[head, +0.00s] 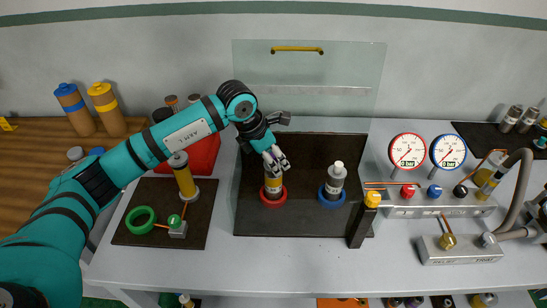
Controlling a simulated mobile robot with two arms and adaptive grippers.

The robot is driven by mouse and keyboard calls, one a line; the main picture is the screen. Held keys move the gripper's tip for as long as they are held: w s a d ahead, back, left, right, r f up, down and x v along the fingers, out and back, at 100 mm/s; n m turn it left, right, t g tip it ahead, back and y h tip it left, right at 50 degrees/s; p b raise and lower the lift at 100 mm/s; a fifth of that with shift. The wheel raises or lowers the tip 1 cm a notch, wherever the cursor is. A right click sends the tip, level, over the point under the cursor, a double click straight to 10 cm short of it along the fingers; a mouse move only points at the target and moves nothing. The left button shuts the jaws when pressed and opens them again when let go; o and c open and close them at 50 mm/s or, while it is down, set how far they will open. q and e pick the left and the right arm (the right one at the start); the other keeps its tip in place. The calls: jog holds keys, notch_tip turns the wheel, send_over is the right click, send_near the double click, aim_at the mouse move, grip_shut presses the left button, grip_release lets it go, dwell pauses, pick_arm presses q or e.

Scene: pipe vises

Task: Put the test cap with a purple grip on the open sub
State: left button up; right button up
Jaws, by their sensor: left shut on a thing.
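My left gripper (276,161) comes in from the left and is shut on the test cap, of which only a hint of purple shows between the fingers. It is directly over a yellow sub (273,187) standing upright in a red ring vise (273,202). The fingers hide the sub's top, so I cannot tell whether the cap touches it. A second, dark grey sub (335,184) with a light grey top stands upright in a blue ring vise (332,203) to the right. My right gripper is not in view.
A clear shield with a yellow handle (297,49) stands behind the subs. A dark post with a yellow knob (372,199) and a gauge manifold (430,203) are at right. A yellow cylinder (185,181) and green ring (141,220) are at left. The table front is clear.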

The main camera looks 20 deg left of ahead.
pick_arm(q)
jog(key=shift+b, duration=0.7)
dwell(1.4)
jog(key=shift+f+b, duration=1.15)
jog(key=shift+f, duration=0.15)
jog(key=o, duration=1.3)
jog(key=v, duration=1.2)
